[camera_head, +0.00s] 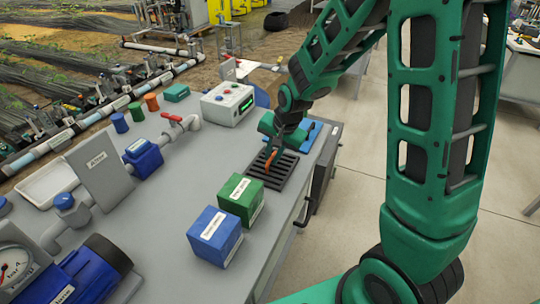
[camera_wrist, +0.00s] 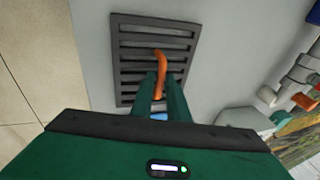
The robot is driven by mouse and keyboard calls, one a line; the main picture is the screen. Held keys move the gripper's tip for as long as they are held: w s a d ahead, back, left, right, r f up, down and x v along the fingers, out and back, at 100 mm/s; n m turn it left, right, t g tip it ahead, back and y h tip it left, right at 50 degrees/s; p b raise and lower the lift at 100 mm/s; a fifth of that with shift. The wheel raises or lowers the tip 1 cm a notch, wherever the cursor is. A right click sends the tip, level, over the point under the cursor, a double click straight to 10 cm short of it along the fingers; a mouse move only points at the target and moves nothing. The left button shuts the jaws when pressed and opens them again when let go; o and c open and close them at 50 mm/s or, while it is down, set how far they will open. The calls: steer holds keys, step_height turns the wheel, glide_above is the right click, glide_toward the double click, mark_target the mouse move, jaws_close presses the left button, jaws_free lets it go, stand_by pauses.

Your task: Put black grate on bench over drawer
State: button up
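The black grate (camera_head: 285,172) lies at the right edge of the grey bench (camera_head: 180,245), near the dark drawer unit (camera_head: 324,168). It looks flat on the bench, though a small gap under it could not be seen. In the wrist view, the slotted grate (camera_wrist: 125,72) is in front of my fingers, with an orange curved handle (camera_wrist: 161,62) standing up from its middle. My gripper (camera_head: 272,150) points down over the grate. In the wrist view, my two green fingers (camera_wrist: 160,88) are close together on both sides of the orange handle and appear shut on it.
A green box (camera_head: 240,198) and a blue box (camera_head: 214,236) stand in front of the grate. A control box (camera_head: 228,104) and a blue tray (camera_head: 312,130) are behind it. Pipework with a red valve handle (camera_head: 180,121) runs along the left. Open floor lies to the right.

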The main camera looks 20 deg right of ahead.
steer(key=shift+o, duration=0.8)
steer(key=shift+r, duration=0.2)
steer(key=v, duration=1.2)
steer(key=s+d+r+n+g+h, duration=0.1)
steer(key=s+d+g, duration=0.1)
steer(key=s+d, duration=1.05)
steer(key=s+d+n+g, duration=0.1)
steer(key=s+d, duration=0.2)
steer(key=s, duration=1.2)
steer(key=shift+n+g, duration=0.4)
steer(key=shift+s+d+r, duration=0.1)
steer(key=shift+r, duration=0.05)
